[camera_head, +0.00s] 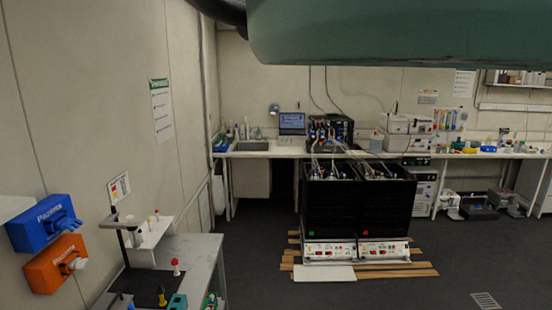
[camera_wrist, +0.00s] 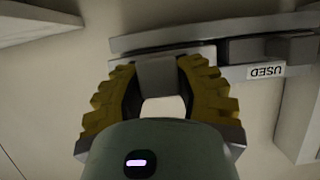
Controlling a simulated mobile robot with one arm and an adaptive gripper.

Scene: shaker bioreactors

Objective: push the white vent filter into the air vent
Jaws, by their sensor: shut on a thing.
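In the wrist view my gripper (camera_wrist: 157,72), with two ribbed yellow fingers, is closed around a pale grey block-like piece (camera_wrist: 157,78). I cannot tell whether this piece is the white vent filter. A bright white patch shows below it between the fingers; I cannot tell what it is. My gripper is not seen in the head view. Neither the vent filter nor the air vent can be made out for certain in the head view. Two black bioreactor cabinets (camera_head: 330,205) with white front panels stand on the floor in the middle.
Blue (camera_head: 42,222) and orange (camera_head: 55,264) boxes hang on the left wall.

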